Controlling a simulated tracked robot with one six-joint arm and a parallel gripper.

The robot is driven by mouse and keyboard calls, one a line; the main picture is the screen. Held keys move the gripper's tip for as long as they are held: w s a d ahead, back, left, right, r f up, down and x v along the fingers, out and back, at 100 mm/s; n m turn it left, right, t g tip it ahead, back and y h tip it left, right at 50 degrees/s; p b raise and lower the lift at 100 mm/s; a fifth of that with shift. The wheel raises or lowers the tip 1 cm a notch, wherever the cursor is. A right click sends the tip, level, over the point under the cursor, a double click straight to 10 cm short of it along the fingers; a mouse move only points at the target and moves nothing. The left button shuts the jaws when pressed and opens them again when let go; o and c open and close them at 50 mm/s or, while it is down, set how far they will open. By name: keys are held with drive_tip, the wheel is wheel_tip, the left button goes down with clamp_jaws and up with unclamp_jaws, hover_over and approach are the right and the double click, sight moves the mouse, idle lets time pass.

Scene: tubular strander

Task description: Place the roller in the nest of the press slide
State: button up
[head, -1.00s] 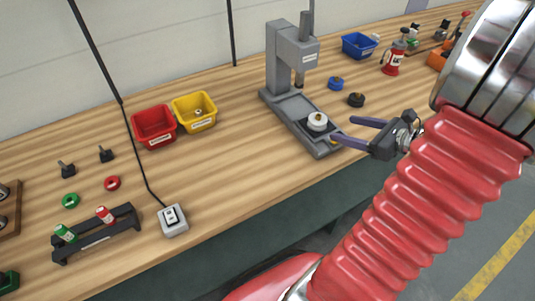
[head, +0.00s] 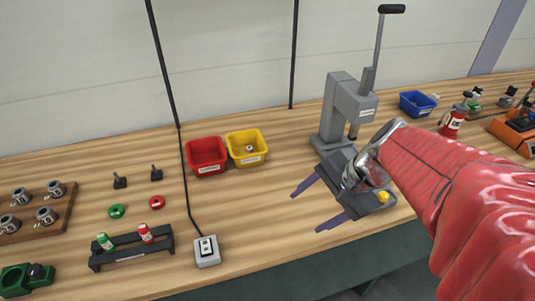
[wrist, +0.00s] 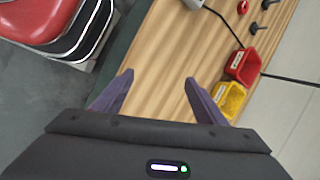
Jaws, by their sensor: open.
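My gripper (head: 307,211) is open with its two purple fingers apart, pointing left over the bench in front of the press (head: 345,105). Nothing is between the fingers in the wrist view (wrist: 158,80). The nest is hidden behind my wrist. The pale round piece seen on the slide earlier, perhaps the roller, is hidden too.
A red bin (head: 206,156) and a yellow bin (head: 246,147) stand left of the press. A rack (head: 131,250) holds a green and a red cylinder beside a switch box (head: 207,251). A blue bin (head: 417,104) is at right. Bench between bins and front edge is mostly clear.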

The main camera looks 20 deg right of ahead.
drive_tip(key=s+a+r+n+t+h, duration=0.1)
drive_tip(key=s+a+r+n+h, duration=0.3)
drive_tip(key=n, duration=0.8)
drive_tip(key=shift+a+r+n+t, duration=0.4)
drive_tip(key=shift+a+r, duration=0.55)
drive_tip(key=shift+a, duration=0.15)
